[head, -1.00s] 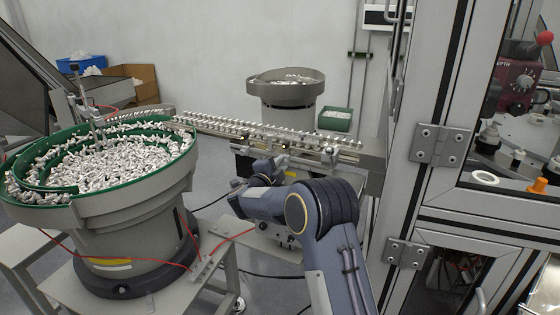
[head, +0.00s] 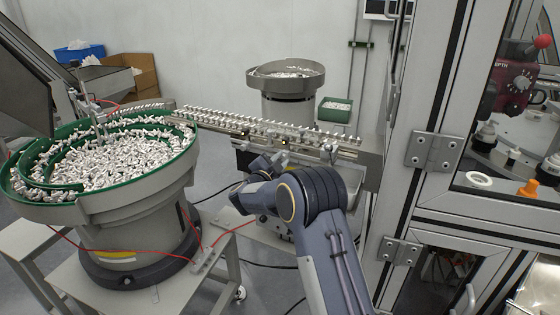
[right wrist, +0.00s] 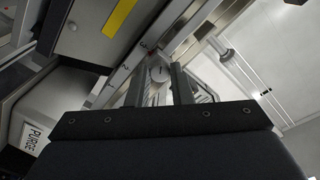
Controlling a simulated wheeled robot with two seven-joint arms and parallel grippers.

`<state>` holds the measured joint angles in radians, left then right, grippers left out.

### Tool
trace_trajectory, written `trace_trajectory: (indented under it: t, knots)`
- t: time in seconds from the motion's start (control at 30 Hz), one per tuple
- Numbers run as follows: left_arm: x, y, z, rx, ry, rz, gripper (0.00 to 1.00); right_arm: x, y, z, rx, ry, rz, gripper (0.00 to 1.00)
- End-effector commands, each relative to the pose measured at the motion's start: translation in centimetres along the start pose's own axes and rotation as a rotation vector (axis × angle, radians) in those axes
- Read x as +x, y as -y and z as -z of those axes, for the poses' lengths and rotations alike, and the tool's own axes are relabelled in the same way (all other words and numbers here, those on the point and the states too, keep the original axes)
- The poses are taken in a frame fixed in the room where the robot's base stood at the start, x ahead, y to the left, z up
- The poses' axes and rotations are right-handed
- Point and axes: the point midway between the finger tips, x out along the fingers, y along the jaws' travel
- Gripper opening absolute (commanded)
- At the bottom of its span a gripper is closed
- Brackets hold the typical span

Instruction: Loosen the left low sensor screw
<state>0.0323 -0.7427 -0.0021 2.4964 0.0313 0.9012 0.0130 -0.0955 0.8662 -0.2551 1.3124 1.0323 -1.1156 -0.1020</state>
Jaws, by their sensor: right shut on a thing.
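In the right wrist view, a small round silver screw knob (right wrist: 158,74) sits by a metal rail marked with numbers, close to the 3. My right gripper (right wrist: 158,82) has one dark finger on each side of the knob and is shut on it. I cannot tell from the label alone that it is the left low sensor screw. In the head view, my right arm reaches in from the bottom and bends left below the feed track (head: 270,128). Its gripper and the screw are too hidden there to make out. My left gripper is not in view.
A green-rimmed bowl feeder (head: 125,205) full of white parts stands left of my arm. A machine cabinet (head: 425,190) stands close on the right. A second bowl (head: 287,83) is behind the track. In the right wrist view, a box labelled PURGE (right wrist: 35,135) lies at lower left.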

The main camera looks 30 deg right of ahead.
Motion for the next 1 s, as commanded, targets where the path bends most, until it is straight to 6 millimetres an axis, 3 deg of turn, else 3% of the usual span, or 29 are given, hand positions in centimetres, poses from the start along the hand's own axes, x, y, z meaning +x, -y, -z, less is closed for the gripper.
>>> trace_trajectory:
  t: [0.27, 0.3, 0.43, 0.77, 1.0]
  knots:
    - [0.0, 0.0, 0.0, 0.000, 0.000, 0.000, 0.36, -0.1, -0.1, -0.2, -0.001, 0.005, -0.001, 0.00]
    - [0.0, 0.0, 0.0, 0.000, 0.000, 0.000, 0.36, -0.1, -0.1, -0.2, -0.001, 0.005, -0.001, 0.25]
    - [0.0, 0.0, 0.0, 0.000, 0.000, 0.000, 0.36, -0.1, -0.1, -0.2, 0.000, 0.003, -0.001, 0.42]
    - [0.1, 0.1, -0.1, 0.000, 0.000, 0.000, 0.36, -0.4, 0.0, -0.1, 0.002, 0.002, 0.000, 0.42]
    - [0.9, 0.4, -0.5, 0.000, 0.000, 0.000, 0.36, -4.0, -0.1, -0.3, 0.002, 0.005, 0.001, 0.42]
